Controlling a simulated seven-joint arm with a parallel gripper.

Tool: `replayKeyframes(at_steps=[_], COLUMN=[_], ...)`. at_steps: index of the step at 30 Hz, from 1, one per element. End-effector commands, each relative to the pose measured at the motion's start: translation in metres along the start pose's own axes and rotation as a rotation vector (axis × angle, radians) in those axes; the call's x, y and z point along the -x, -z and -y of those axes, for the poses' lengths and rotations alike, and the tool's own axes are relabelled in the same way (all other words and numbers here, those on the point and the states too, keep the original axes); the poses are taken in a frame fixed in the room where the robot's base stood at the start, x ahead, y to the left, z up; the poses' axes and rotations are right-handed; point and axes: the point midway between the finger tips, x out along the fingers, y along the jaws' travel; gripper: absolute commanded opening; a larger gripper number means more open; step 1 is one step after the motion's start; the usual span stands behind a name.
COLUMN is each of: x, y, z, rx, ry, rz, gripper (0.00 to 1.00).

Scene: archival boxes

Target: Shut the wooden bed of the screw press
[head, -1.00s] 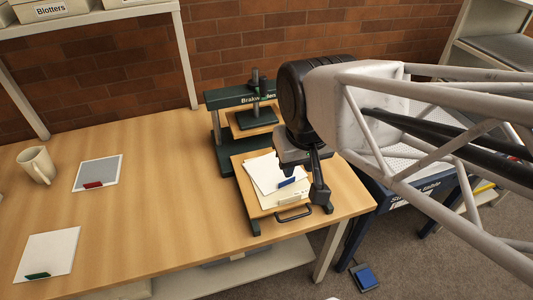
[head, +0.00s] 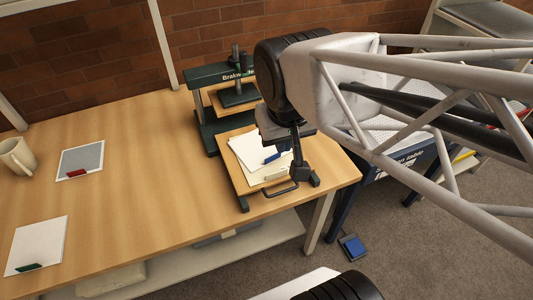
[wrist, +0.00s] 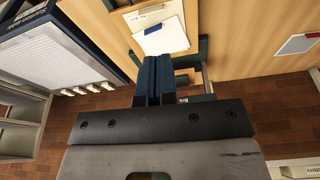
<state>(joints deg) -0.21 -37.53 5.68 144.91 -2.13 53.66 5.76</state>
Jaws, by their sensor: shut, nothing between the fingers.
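The screw press (head: 208,132) has a dark green frame and stands near the table's back right. Its wooden bed (head: 236,183) is slid out toward the front. White sheets (head: 247,150) with a blue clip lie on the bed, and a black bar handle (head: 279,190) is on its front edge. My gripper (head: 300,177) is shut and empty, pointing down over the bed's right side, close to the handle. I cannot tell whether it touches the bed. In the wrist view its dark blue fingers (wrist: 153,80) are together, with the sheets (wrist: 165,35) beyond them.
A mug (head: 17,158), a grey-faced card with a red clip (head: 80,158) and a white sheet with a green clip (head: 38,243) lie to the left. A dark blue table (head: 410,160) stands right of the press. The tabletop between is clear.

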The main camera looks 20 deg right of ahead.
Motion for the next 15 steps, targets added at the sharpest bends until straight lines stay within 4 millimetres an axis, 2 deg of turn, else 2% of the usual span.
replayKeyframes(at_steps=[15], x=[-0.047], y=[-0.04], z=[-0.005], rx=[-0.429], ry=[-0.122], rz=[-0.064], gripper=[0.0])
